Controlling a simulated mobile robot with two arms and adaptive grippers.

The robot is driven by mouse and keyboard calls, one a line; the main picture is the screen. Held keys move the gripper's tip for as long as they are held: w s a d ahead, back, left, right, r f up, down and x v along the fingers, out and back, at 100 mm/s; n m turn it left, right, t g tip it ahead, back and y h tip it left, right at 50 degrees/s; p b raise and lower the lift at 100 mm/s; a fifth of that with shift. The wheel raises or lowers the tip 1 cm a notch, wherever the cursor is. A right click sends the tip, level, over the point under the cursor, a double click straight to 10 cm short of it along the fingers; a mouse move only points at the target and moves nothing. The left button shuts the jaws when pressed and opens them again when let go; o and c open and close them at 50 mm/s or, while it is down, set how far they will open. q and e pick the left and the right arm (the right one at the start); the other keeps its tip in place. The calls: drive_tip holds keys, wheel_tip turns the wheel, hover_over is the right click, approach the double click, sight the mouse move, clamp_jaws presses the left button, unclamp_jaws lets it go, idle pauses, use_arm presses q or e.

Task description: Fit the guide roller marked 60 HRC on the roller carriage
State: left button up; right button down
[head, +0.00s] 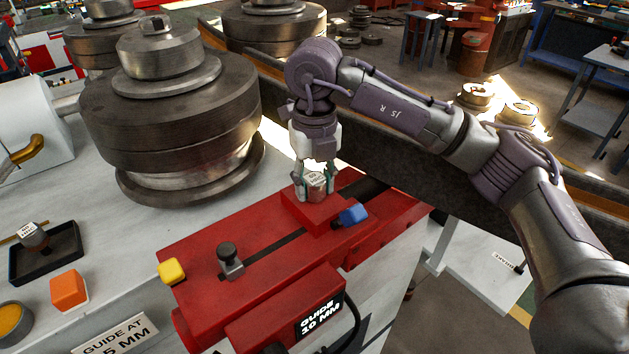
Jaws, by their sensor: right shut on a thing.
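My right gripper (316,188) points down and is shut on a small metal guide roller (317,182) with a pale label on top; its print is too small to read surely. The roller is at the top of the red roller carriage (313,213), between the fingers; I cannot tell whether it is fully seated. A second, darker roller (34,236) with a white label lies in a black tray (72,268) at the left. My left gripper is not in view.
The carriage sits on a slotted red bed (200,243) with a blue knob (352,214), a yellow knob (172,271) and a black-topped clamp (230,262). Large steel bending rolls (170,120) stand behind left. A dark beam (400,150) runs behind. An orange block (68,289) is front left.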

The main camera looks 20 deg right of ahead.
drive_tip(key=shift+f, duration=0.25)
drive_tip(key=c, duration=0.6)
unclamp_jaws()
drive_tip(key=shift+o, duration=0.2)
